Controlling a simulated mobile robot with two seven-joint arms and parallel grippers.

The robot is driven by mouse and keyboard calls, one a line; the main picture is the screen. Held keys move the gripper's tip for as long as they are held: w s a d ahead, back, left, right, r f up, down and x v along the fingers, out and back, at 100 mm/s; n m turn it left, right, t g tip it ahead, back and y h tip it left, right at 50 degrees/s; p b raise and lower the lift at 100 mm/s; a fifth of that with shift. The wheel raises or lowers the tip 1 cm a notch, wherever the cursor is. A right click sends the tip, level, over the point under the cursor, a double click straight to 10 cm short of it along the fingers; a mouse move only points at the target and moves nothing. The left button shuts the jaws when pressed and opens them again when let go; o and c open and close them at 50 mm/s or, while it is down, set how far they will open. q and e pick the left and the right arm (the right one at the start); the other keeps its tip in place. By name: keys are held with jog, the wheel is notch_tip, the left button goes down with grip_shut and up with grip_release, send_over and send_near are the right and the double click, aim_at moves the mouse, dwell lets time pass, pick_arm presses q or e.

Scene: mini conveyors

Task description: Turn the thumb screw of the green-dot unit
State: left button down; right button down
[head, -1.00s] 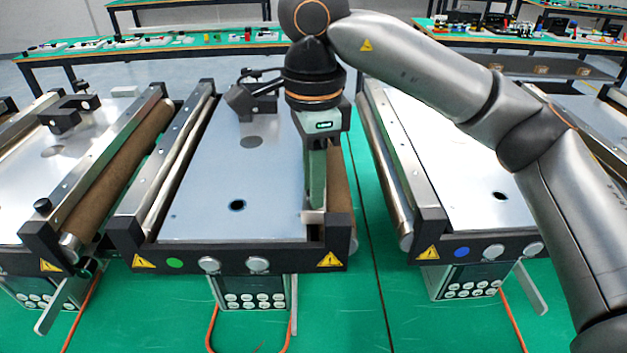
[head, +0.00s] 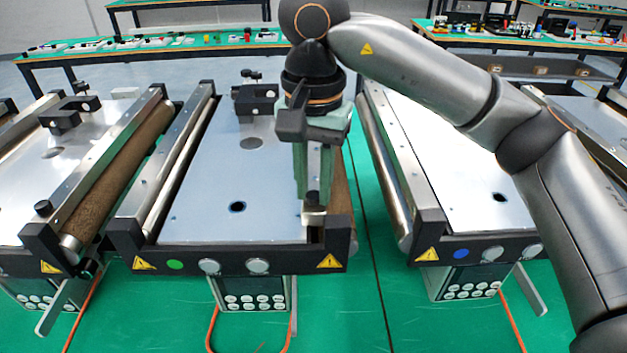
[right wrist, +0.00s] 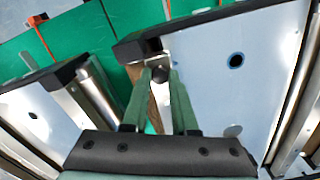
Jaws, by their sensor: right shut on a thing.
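The green-dot unit is the middle mini conveyor (head: 215,200), with a green dot (head: 175,265) on the left of its black front end. Its metal plate also shows in the right wrist view (right wrist: 212,75). My right gripper (head: 314,208) points down at the unit's front right corner, beside the brown roller. In the right wrist view, the dark round thumb screw (right wrist: 159,74) sits between the green fingers, and my right gripper (right wrist: 158,82) is shut on it. My left gripper is not in view.
A blue-dot conveyor (head: 455,170) stands on the right and another conveyor (head: 85,160) on the left, with narrow gaps between. A black bracket (head: 250,100) stands on the middle unit's far end. A control box (head: 252,292) and orange cable are below its front.

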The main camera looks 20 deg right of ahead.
aim_at(314, 195)
jog(key=n, duration=0.5)
jog(key=shift+n, duration=2.6)
jog(key=c, duration=0.7)
grip_release()
notch_tip(314, 195, up, 13)
jog(key=p, duration=0.3)
jog(key=shift+f, duration=0.2)
